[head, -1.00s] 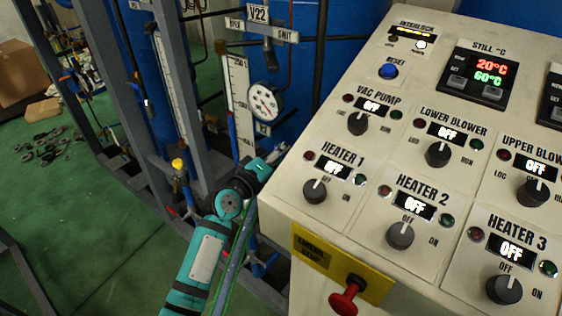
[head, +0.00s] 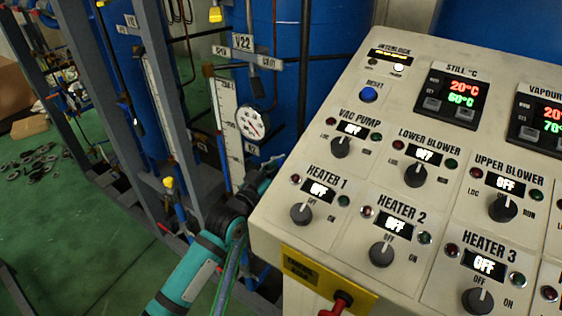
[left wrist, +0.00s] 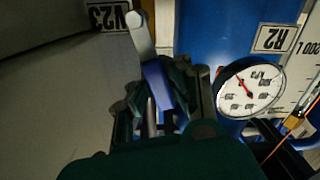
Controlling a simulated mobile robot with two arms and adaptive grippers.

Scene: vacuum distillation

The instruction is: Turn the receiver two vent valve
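In the left wrist view a lever with a grey arm and a blue grip (left wrist: 158,84) runs between the dark fingers of my left gripper (left wrist: 160,100). The fingers are close on both sides of the blue grip and look shut on it. A tag reading V23 (left wrist: 112,15) is at the top left, and an R2 tag (left wrist: 271,38) is on the blue vessel (left wrist: 215,40). In the head view my left gripper (head: 268,180) is beside the control panel's left edge, its fingertips and the lever hidden there. My right gripper is in neither view.
The cream control panel (head: 268,228) fills the right, with knobs and a red emergency knob (head: 338,308).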

